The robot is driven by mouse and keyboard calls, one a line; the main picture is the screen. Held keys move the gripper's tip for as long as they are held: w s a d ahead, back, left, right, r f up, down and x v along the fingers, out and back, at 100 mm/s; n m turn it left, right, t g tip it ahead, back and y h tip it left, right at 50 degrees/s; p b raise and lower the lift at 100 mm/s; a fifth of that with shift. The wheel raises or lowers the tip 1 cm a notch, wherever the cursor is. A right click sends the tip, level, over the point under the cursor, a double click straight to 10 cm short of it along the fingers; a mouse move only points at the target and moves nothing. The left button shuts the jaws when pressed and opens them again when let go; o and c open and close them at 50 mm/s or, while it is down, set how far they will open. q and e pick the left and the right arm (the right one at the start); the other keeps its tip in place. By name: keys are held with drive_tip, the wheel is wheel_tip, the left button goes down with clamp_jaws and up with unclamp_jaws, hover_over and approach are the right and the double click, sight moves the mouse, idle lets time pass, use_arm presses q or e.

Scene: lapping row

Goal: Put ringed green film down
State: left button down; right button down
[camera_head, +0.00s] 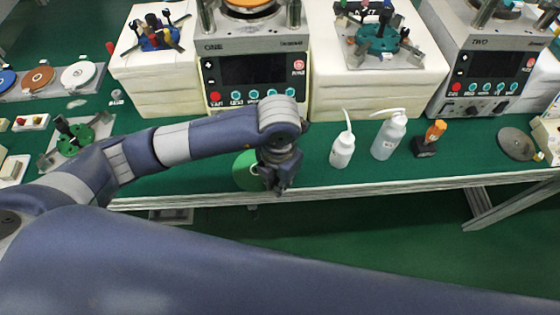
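A green film disc (245,172) shows at the front edge of the green bench, in front of the machine marked ONE. Its right part is hidden behind my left gripper (280,188). The gripper points down at the disc's right side. Its fingers are small and dark, so I cannot tell whether they are open, shut or closed on the film. I also cannot tell whether the disc rests on the bench or is held just above it. No ring can be made out on it. My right gripper is not in view.
Machine ONE (255,72) stands behind. Two white bottles (342,150) (388,136), an orange-topped item (430,140) and a dark disc (516,144) stand to the right. A green fixture (75,138) and blue, brown and white discs (40,78) are left. Bench around the gripper is clear.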

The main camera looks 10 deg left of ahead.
use_arm(q)
drive_tip(key=w, duration=0.4)
drive_tip(key=w+p, duration=0.1)
drive_tip(key=w, duration=0.1)
drive_tip(key=shift+w+a+f, duration=0.2)
drive_tip(key=shift+a+f, duration=0.05)
drive_tip(key=shift+a, duration=0.1)
wheel_tip(320, 180, down, 3)
drive_tip(key=shift+s+r+p, duration=0.1)
drive_tip(key=shift+r+p, duration=0.05)
drive_tip(key=shift+p, duration=0.35)
drive_tip(key=shift+f, duration=0.35)
drive_tip(key=shift+f, duration=0.1)
drive_tip(key=shift+f, duration=0.1)
drive_tip(key=c, duration=1.6)
unclamp_jaws()
drive_tip(key=shift+c, duration=0.2)
